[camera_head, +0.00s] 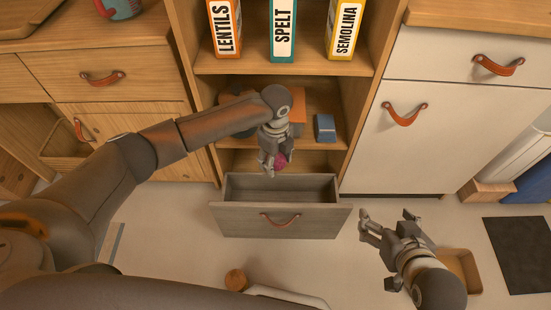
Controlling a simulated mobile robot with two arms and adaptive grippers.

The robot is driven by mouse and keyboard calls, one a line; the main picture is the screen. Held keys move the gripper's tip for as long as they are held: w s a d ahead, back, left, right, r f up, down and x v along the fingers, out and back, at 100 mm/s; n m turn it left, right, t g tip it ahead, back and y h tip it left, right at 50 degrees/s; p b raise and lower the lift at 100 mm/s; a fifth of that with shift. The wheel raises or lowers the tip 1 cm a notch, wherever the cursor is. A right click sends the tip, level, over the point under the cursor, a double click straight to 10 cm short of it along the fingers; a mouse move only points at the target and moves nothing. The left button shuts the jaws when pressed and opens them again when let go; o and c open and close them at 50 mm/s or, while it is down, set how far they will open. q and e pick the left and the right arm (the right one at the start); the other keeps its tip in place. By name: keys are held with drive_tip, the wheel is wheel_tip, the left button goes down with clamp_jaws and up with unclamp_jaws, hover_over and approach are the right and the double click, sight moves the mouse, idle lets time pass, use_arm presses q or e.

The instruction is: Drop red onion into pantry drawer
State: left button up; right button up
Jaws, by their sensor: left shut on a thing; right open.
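The red onion (281,161) shows as a small purple-pink shape between the fingers of my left gripper (273,165). The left gripper is shut on it and partly hides it. The pantry drawer (282,222) is a grey wooden drawer with a leather pull, open below the shelves. The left gripper holds the onion above the drawer's back edge. The visible inside of the drawer looks empty. My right gripper (388,222) is open and empty, to the right of the drawer, above the floor.
Boxes labelled lentils (224,28), spelt (283,30) and semolina (345,29) stand on the upper shelf. A blue block (325,127) lies on the shelf below. White cabinet fronts (425,140) stand at the right. A tan bin (462,268) is beside my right gripper.

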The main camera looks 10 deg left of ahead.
use_arm(q)
drive_tip(key=shift+f+b, duration=0.7)
drive_tip(key=shift+b, duration=0.1)
drive_tip(key=shift+f+b, duration=0.6)
drive_tip(key=shift+b, duration=0.15)
drive_tip(key=shift+f, duration=0.1)
use_arm(e)
drive_tip(key=w+a+r+t+y, duration=0.1)
drive_tip(key=w+a+r+t, duration=0.1)
drive_tip(key=r, duration=0.5)
drive_tip(key=w+a+r+t+y, duration=0.1)
drive_tip(key=w+r+t+y, duration=0.1)
drive_tip(key=w+r+t, duration=0.2)
drive_tip(key=shift+w+a+r+t, duration=0.2)
drive_tip(key=shift+a+r+t, duration=0.2)
drive_tip(key=shift+r+t, duration=1.35)
use_arm(q)
drive_tip(key=o, duration=1.1)
drive_tip(key=shift+o, duration=0.2)
wheel_tip(320, 180, up, 12)
